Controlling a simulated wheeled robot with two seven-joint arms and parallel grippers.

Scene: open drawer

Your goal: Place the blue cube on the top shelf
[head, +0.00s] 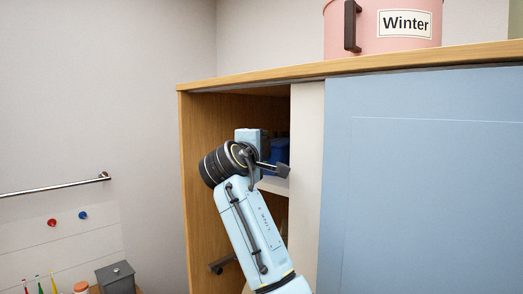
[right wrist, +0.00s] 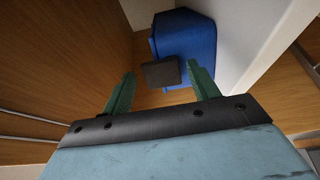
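A blue block-shaped object (head: 279,150) is inside the open left part of the cabinet, partly hidden behind my right gripper (head: 272,167). In the right wrist view the same blue object (right wrist: 192,42) stands just beyond the fingertips, with a dark grey square piece (right wrist: 161,73) on its near side. I cannot tell whether this is the blue cube or a container. My right gripper (right wrist: 163,85) is open, its green fingers wide apart, with the grey piece roughly between and just ahead of the tips. My left gripper is out of view.
The wooden cabinet (head: 185,150) has a side wall close to my right arm. A pale blue sliding door (head: 420,180) covers its right part. A pink "Winter" container (head: 375,42) stands on the cabinet top. A grey lidded bin (head: 116,279) sits at lower left.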

